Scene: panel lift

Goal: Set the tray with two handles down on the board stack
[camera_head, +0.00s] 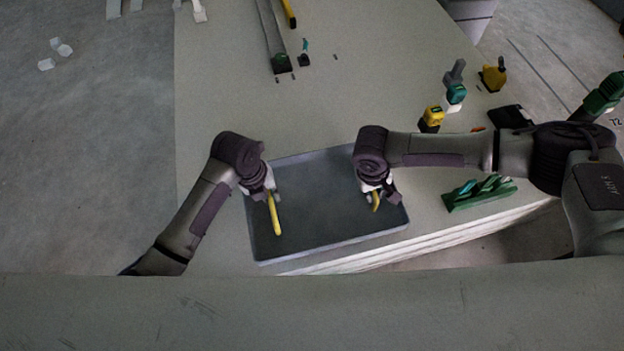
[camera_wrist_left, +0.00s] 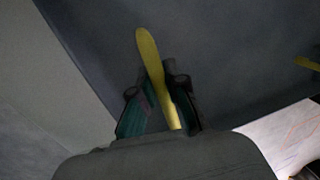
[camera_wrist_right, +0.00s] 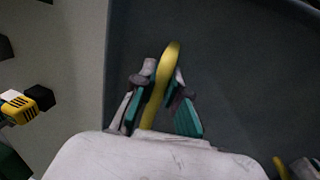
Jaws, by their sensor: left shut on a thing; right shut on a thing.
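The dark grey tray (camera_head: 320,220) is over the front part of the board stack (camera_head: 400,246) in the head view. I cannot tell whether it touches the top board. It has two yellow handles. My left gripper (camera_head: 268,192) is shut on the left yellow handle (camera_head: 275,217), which also shows between its fingers in the left wrist view (camera_wrist_left: 152,62). My right gripper (camera_head: 378,190) is shut on the right yellow handle (camera_head: 376,203), seen between its fingers in the right wrist view (camera_wrist_right: 163,80). The tray (camera_wrist_right: 235,70) looks empty apart from the handles.
A green rack (camera_head: 478,194) stands right of the tray. Beyond it are a yellow-black tool (camera_head: 431,119), a teal tool (camera_head: 456,94) and another yellow tool (camera_head: 494,75). A long grey bar (camera_head: 270,35) lies at the back. The board top left of and behind the tray is clear.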

